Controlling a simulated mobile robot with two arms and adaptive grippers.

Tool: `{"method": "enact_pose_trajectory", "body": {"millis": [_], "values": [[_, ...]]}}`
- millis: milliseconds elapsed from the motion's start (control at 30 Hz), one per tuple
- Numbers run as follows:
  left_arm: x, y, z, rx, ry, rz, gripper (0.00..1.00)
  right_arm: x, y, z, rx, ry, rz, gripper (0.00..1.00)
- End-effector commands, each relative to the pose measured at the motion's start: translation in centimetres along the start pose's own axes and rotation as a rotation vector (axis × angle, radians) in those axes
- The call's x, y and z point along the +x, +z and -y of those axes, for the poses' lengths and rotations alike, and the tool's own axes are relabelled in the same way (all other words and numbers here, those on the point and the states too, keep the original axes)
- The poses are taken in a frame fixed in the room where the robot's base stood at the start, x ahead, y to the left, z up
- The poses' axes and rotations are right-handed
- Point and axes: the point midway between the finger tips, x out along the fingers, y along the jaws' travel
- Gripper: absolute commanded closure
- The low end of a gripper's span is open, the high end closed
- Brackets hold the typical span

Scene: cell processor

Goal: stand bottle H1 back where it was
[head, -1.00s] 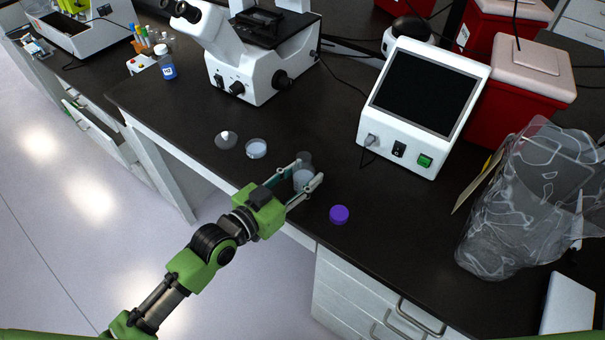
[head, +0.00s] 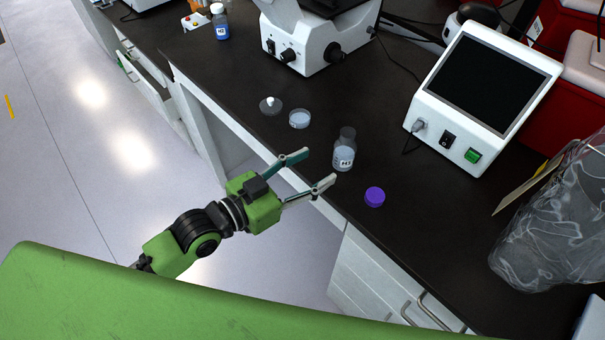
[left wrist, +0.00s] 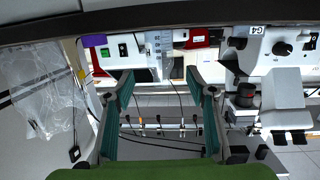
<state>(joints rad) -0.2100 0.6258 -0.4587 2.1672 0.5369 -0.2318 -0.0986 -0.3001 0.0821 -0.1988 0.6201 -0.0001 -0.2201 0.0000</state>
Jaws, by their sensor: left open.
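A clear open bottle, which I take for H1 (head: 344,155), stands upright on the dark counter near its front edge. Its label starts with H, but the digit is hard to read. It also shows between the fingers in the left wrist view (left wrist: 158,45), beyond the tips. My left gripper (head: 318,167) is open and empty, apart from the bottle, just to its left at the counter edge. Its two fingers also show in the left wrist view (left wrist: 159,76). A purple cap (head: 375,197) lies on the counter right of the bottle. My right gripper is not in view.
A dish (head: 299,120) and a lid with a knob (head: 271,106) lie left of the bottle. A microscope (head: 318,45) and a white screen device (head: 483,95) stand behind. A clear plastic bag (head: 550,225) stands at right.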

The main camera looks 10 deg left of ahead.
Motion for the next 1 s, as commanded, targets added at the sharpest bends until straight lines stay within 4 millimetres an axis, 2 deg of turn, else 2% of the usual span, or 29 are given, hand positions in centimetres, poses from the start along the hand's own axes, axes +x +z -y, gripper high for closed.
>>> {"method": "enact_pose_trajectory", "body": {"millis": [100, 300, 833, 1000], "values": [[-1.4, 0.2, 0.0, -0.001, 0.000, 0.003, 0.49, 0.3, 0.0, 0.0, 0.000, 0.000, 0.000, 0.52], [-2.3, 0.0, 0.0, -0.001, 0.000, 0.000, 0.49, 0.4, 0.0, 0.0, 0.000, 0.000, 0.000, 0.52], [-2.3, 0.0, 0.0, -0.001, 0.000, 0.002, 0.49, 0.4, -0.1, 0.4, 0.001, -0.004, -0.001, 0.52], [-2.4, 1.5, -0.4, -0.008, -0.020, 0.075, 0.49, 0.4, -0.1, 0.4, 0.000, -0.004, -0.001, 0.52]]}}
